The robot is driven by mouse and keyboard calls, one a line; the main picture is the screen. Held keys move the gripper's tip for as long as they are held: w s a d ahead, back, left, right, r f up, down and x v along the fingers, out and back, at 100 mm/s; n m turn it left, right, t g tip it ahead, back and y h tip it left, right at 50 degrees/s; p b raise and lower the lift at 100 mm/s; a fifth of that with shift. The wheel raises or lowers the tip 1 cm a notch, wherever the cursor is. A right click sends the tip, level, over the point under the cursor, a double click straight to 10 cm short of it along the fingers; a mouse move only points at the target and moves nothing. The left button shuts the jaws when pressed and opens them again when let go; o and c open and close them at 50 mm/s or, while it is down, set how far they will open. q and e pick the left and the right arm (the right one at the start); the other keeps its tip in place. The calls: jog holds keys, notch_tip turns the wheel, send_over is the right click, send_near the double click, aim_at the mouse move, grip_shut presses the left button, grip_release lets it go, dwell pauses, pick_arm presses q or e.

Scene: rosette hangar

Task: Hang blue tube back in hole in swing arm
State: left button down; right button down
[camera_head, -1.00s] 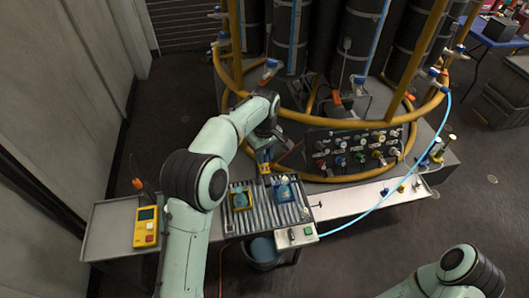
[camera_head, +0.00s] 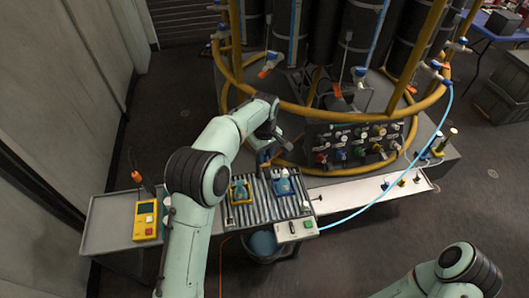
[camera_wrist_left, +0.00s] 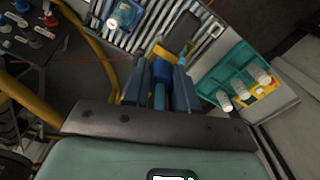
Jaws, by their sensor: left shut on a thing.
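My left gripper (camera_head: 266,157) is over the back edge of the slatted tray. In the left wrist view, its fingers (camera_wrist_left: 160,88) are closed around a short blue piece (camera_wrist_left: 163,71), which looks like the blue tube. A dark block-like end (camera_wrist_left: 181,33) with some yellow beside it shows just beyond the blue. The fingers hide part of the piece, and it is hard to make out in the head view. Blue-and-orange fittings hang on the ring frame, one with an orange end (camera_head: 267,70). I cannot tell which part is the swing arm or see its hole. My right gripper is out of view.
A slatted tray (camera_head: 262,212) holds a yellow-framed item (camera_head: 240,191) and a blue item (camera_head: 283,186). A yellow handset (camera_head: 145,220) lies on the left shelf. A yellow ring frame (camera_head: 315,108) surrounds dark cylinders. A light-blue hose (camera_head: 400,175) arcs down at right.

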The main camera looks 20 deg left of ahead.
pick_arm(q)
jog(key=shift+f, duration=0.3)
dwell(0.5)
jog(key=shift+c, duration=1.2)
grip_release()
jog(key=shift+r, duration=0.15)
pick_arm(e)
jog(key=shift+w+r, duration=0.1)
pick_arm(q)
jog(key=shift+r+p, duration=1.2)
jog(key=shift+r, duration=1.7)
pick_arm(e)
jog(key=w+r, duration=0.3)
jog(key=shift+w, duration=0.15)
